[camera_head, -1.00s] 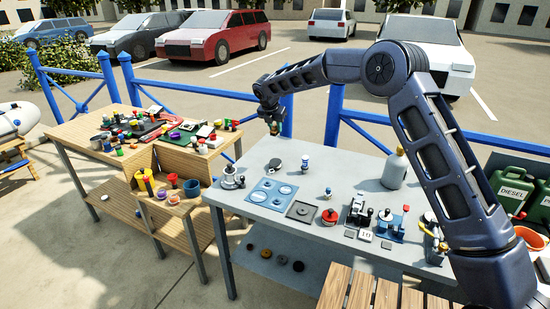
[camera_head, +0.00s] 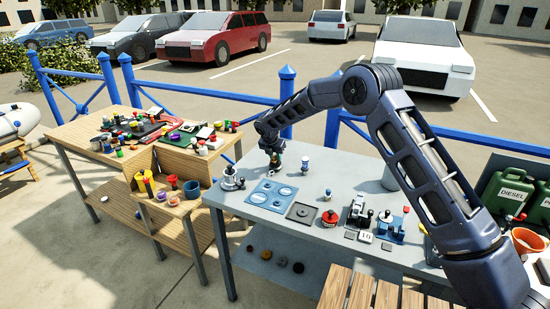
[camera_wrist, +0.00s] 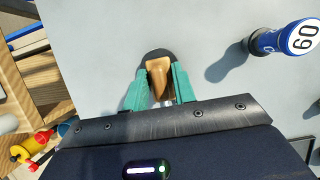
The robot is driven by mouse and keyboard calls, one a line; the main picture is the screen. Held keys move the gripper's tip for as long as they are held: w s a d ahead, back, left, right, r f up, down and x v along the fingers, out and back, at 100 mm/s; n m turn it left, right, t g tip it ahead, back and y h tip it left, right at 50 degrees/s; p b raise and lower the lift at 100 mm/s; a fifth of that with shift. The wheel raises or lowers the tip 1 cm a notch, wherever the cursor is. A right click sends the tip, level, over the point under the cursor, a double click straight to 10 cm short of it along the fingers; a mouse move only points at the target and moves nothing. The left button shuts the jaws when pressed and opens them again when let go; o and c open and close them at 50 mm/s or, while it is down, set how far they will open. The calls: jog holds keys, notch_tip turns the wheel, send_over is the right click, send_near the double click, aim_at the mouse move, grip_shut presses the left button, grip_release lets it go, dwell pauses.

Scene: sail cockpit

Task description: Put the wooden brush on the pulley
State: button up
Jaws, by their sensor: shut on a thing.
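My gripper (camera_head: 274,160) is low over the back left part of the grey table. In the wrist view its two teal fingers (camera_wrist: 161,76) are shut on the wooden brush (camera_wrist: 158,80), a tan wooden piece that tapers towards the gripper. A dark rounded thing (camera_wrist: 157,53), probably the pulley, shows just beyond and under the brush. Some metal shows between the fingers below the wood. I cannot tell whether the brush touches the dark thing. In the head view the gripper largely hides both.
A blue and white cylinder marked 60 (camera_wrist: 290,39) stands to the right; it also shows in the head view (camera_head: 305,168). A blue plate with round recesses (camera_head: 250,196) and a metal stand (camera_head: 229,180) lie nearer the table's front left.

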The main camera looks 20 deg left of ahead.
jog(key=shift+f, duration=0.25)
jog(key=shift+f, duration=0.15)
jog(key=o, duration=1)
jog(key=v, duration=1.2)
